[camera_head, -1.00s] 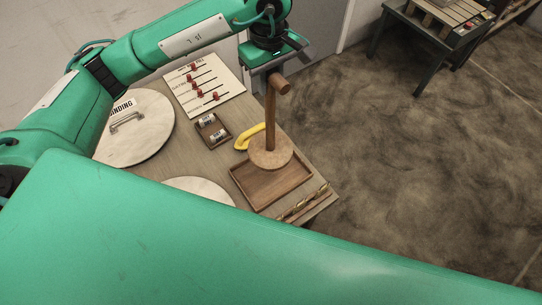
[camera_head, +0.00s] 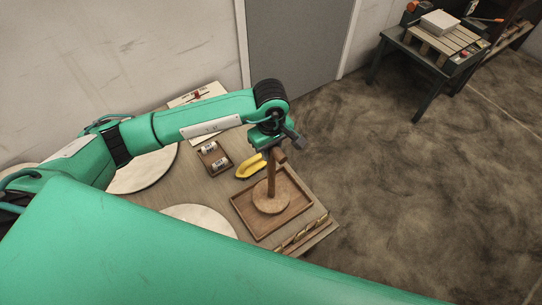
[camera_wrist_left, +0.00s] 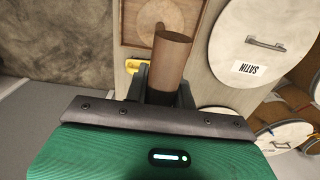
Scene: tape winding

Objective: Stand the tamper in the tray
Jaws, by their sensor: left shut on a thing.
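In the left wrist view the tamper's handle (camera_wrist_left: 172,58) sticks out from between the fingers, and part of the tray (camera_wrist_left: 197,12) shows beyond. My right gripper is not in view.
A yellow curved object (camera_head: 250,168) lies just behind the tray. A small brown holder with two labelled cylinders (camera_head: 215,158) and pale round lids (camera_head: 200,217) are on the table to the left. Brass-coloured pieces (camera_head: 300,236) lie along the front right edge.

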